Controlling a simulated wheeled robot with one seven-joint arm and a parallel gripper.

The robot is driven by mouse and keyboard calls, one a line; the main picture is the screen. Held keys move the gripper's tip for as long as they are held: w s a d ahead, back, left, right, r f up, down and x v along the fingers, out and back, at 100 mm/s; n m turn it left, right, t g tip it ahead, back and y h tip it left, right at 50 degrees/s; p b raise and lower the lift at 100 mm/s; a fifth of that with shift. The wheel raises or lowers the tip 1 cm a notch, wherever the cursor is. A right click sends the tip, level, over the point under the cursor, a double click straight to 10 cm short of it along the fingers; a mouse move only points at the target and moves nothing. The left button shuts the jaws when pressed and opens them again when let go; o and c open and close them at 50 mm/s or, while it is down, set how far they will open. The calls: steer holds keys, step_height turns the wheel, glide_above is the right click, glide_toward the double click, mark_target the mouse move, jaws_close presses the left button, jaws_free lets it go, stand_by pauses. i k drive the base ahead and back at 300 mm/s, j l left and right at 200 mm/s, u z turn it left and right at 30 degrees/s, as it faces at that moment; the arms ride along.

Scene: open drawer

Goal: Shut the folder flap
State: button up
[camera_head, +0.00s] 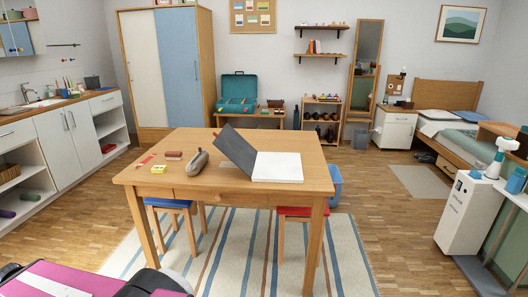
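The folder lies on the wooden table near its right side. Its dark grey flap (236,149) stands up at a slant, leaning to the left, so the folder is open. The white part (278,167) lies flat on the table to the right of the flap. The flap's lower edge meets the left side of the white part. My gripper is not seen in this view.
The wooden table (235,190) also holds a grey-brown rounded object (197,164), a red-brown block (174,155) and a small yellow item (159,169), all left of the folder. A blue stool (168,203) and a red stool (296,212) stand under it.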

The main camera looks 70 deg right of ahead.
mark_target(229, 141)
steer(key=z, duration=0.5)
steer(key=l+z, duration=0.1)
steer(key=z, duration=0.9)
steer(key=l+z, duration=0.1)
steer(key=z, duration=0.9)
steer(key=j, duration=0.15)
steer(key=i+l, duration=0.1)
